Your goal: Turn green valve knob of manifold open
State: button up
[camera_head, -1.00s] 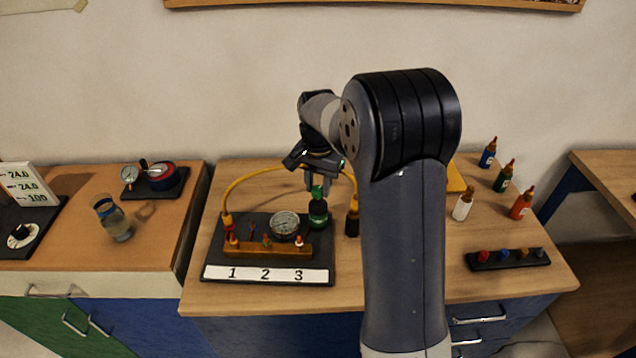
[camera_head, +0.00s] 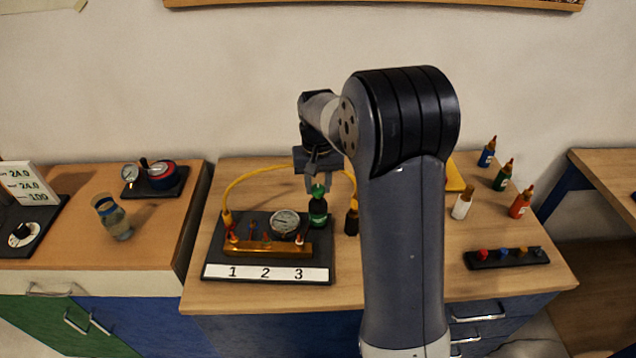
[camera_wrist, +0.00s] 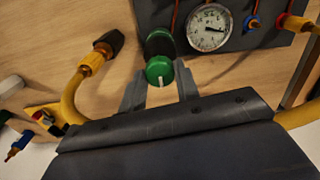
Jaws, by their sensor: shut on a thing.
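The manifold is a dark board (camera_head: 217,258) with a front strip marked 1, 2 and 3. A round white gauge (camera_head: 285,223) sits on it and shows larger in the wrist view (camera_wrist: 209,27). The green valve knob (camera_head: 318,191) tops a dark upright body at the board's back right corner. In the wrist view the knob (camera_wrist: 159,70) is round and bears a white mark pointing toward my gripper's base. My gripper (camera_head: 317,186) is above it, pointing down, its fingers shut on opposite sides of the knob. The exact contact is partly hidden.
A yellow hose (camera_head: 262,177) arches behind the manifold, close to my gripper. A black-capped hose end (camera_head: 351,222) stands right of the knob. Small bottles, including a white one (camera_head: 462,203), and a dark rack (camera_head: 507,258) are at right.

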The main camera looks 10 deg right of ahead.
aim_at(318, 188)
dwell(0.3)
jog(key=o, duration=1)
jog(key=shift+c, duration=0.2)
jog(key=shift+r, duration=0.1)
notch_tip(318, 188, up, 11)
jog(key=b, duration=0.1)
jog(key=shift+f, duration=0.2)
notch_tip(318, 188, down, 11)
jog(key=shift+r+p, duration=0.1)
jog(key=shift+p, duration=0.4)
